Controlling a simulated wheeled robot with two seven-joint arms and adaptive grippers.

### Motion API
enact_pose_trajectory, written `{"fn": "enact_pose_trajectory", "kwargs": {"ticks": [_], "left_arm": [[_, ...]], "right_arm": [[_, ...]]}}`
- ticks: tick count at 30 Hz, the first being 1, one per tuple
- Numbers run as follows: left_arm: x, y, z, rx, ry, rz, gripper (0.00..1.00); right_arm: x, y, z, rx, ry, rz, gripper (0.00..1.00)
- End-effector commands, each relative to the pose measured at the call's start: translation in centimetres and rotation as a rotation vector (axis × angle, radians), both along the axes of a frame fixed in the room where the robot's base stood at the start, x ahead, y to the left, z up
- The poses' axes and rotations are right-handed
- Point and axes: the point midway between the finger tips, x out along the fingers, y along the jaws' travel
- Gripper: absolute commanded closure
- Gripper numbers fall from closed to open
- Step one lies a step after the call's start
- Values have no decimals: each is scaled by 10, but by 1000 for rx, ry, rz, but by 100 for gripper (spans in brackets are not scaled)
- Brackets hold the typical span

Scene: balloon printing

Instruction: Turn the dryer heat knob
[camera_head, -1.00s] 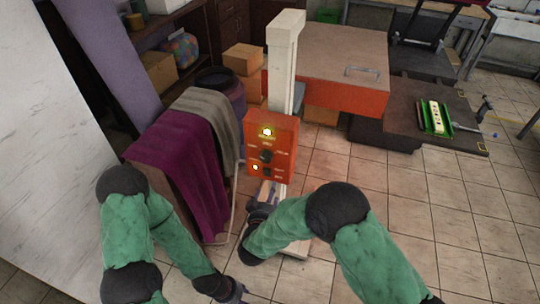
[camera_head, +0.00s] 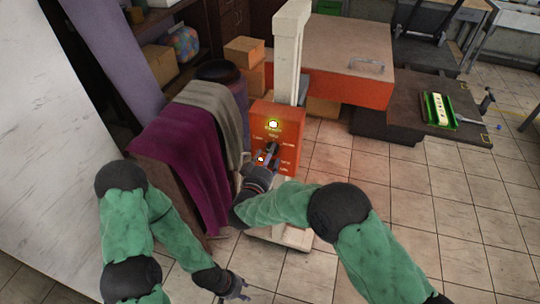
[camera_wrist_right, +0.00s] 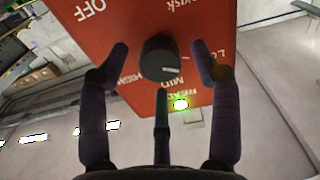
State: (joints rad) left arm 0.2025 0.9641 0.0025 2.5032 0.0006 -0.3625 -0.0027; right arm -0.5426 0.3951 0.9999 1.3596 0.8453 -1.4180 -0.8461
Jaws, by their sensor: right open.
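The dryer's orange control box (camera_head: 290,125) is fixed to a pale upright post. In the right wrist view its red panel (camera_wrist_right: 115,25) carries a round black heat knob (camera_wrist_right: 160,60) with a white pointer mark and white lettering around it. My right gripper (camera_wrist_right: 160,65) is open, with a finger on each side of the knob and a third finger just below it; I cannot tell whether any finger touches it. In the head view the right gripper (camera_head: 268,158) covers part of the box's front. My left gripper (camera_head: 238,290) is low near the floor, its jaws too small to judge.
The orange dryer body (camera_head: 345,65) stands behind the post. Purple and grey cloths (camera_head: 185,150) hang over a stand left of the box. A dark table (camera_head: 415,110) holds a green tray (camera_head: 437,110). Tiled floor is clear at right.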

Motion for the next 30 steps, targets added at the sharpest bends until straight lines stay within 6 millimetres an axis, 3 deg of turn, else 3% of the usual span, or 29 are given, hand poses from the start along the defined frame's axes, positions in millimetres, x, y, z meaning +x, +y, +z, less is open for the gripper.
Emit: {"fn": "enact_pose_trajectory", "kwargs": {"ticks": [6, 14, 20, 30], "left_arm": [[0, 0, -3, 0, 0, 0, 60], [0, 0, -2, 0, 0, 0, 60], [0, 0, -2, 0, 0, 0, 60], [0, 0, -5, 0, 0, 0, 60]], "right_arm": [[12, -4, 0, -1, 1, 0, 36], [12, -4, 0, -1, 1, 0, 36], [12, -4, 0, -1, 1, 0, 92], [12, -4, -2, 25, -5, 0, 93]]}}
